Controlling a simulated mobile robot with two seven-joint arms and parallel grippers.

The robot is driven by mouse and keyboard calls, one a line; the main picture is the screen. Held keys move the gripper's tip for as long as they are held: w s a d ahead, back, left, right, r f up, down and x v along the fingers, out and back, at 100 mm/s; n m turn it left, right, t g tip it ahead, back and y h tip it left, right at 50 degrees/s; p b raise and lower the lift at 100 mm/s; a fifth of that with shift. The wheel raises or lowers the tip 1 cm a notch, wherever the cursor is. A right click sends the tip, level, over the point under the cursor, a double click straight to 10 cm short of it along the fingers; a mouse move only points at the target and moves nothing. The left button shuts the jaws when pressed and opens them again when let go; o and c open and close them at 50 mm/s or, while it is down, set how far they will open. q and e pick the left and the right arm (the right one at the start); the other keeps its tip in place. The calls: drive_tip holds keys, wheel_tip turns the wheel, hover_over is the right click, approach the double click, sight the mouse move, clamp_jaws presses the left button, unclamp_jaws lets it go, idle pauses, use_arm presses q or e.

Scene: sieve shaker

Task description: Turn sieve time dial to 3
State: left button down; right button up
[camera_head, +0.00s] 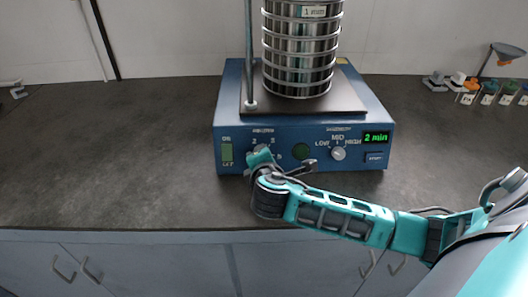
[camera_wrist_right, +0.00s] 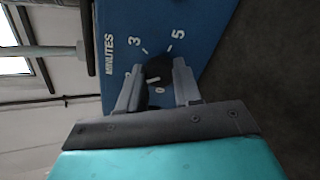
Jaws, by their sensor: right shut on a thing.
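The blue sieve shaker (camera_head: 310,130) stands on the dark counter. Its green display (camera_head: 376,137) reads "2 min". The time dial (camera_wrist_right: 159,67) is a black knob below the word MINUTES, with the numbers 3 and 5 visible around it in the right wrist view. My right gripper (camera_wrist_right: 157,76) has one finger on each side of the knob and is shut on it. In the head view this gripper (camera_head: 260,157) covers most of the dial at the left of the front panel. I cannot tell exactly where the dial's pointer stands. My left gripper is not in view.
A stack of steel sieves (camera_head: 300,50) stands on the shaker beside a metal rod (camera_head: 249,60). Small jars (camera_head: 488,95) stand at the far right.

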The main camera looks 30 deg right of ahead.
drive_tip(key=m, duration=0.3)
drive_tip(key=shift+m+p, duration=0.4)
drive_tip(key=shift+s+f+m, duration=0.1)
drive_tip(key=shift+m, duration=0.8)
drive_tip(key=m, duration=0.3)
drive_tip(key=shift+t, duration=0.3)
drive_tip(key=shift+m+b, duration=0.5)
drive_tip(key=shift+m, duration=1.7)
drive_tip(key=o, duration=1)
drive_tip(key=shift+o, duration=0.2)
